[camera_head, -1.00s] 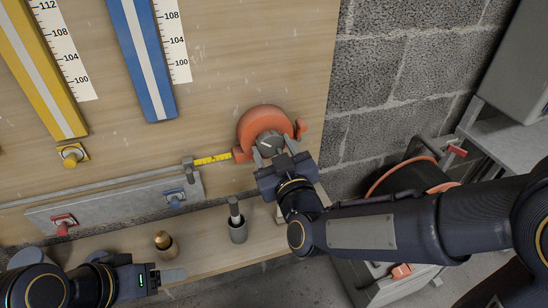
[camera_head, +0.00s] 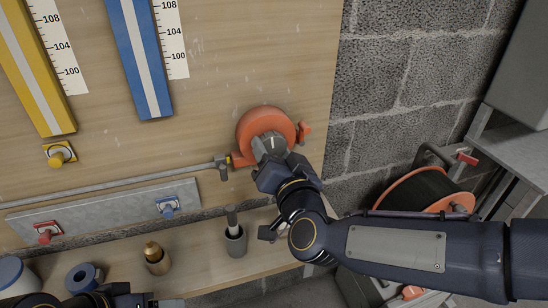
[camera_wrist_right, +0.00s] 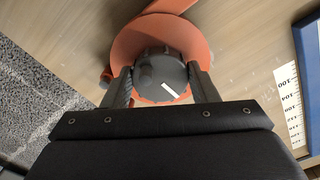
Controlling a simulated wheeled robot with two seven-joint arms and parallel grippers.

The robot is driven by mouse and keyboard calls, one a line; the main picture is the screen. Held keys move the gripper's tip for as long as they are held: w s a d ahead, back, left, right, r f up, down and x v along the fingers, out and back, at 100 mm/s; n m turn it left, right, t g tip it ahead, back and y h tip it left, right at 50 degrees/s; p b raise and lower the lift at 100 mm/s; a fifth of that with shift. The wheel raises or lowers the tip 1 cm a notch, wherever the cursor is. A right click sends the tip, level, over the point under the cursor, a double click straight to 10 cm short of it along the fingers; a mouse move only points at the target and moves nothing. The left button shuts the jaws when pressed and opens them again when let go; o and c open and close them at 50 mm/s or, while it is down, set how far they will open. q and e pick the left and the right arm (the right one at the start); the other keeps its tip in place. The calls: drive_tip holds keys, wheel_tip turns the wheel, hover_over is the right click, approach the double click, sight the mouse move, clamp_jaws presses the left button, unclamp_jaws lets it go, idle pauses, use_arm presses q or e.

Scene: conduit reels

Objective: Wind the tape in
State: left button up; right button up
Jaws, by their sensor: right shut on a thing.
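The orange tape reel (camera_head: 262,122) is mounted on the wooden board; it also shows in the right wrist view (camera_wrist_right: 130,45). Its dark grey round knob (camera_wrist_right: 158,70) has a white mark, turned to the lower right in that view. My right gripper (camera_head: 272,160) is shut on the knob, one finger on each side. Only a sliver of yellow tape (camera_head: 228,160) shows between the reel's mouth and a grey block (camera_head: 221,167) on the rail. My left gripper (camera_head: 150,302) is at the bottom edge, mostly cut off, away from the reel.
A grey rail (camera_head: 120,184) runs left from the block. Below it is a grey plate (camera_head: 110,208) with red and blue knobs. A grey cup (camera_head: 235,242), a brass piece (camera_head: 155,258) and a blue spool (camera_head: 84,277) stand on the shelf. A cable reel (camera_head: 425,190) stands at right.

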drive_tip(key=shift+f+m, duration=0.1)
drive_tip(key=shift+m, duration=0.3)
drive_tip(key=o, duration=1)
drive_tip(key=shift+s, duration=0.1)
drive_tip(key=p+v, duration=0.1)
drive_tip(key=v, duration=0.6)
drive_tip(key=shift+s+p, duration=0.3)
drive_tip(key=shift+p, duration=0.05)
drive_tip(key=shift+d, duration=0.1)
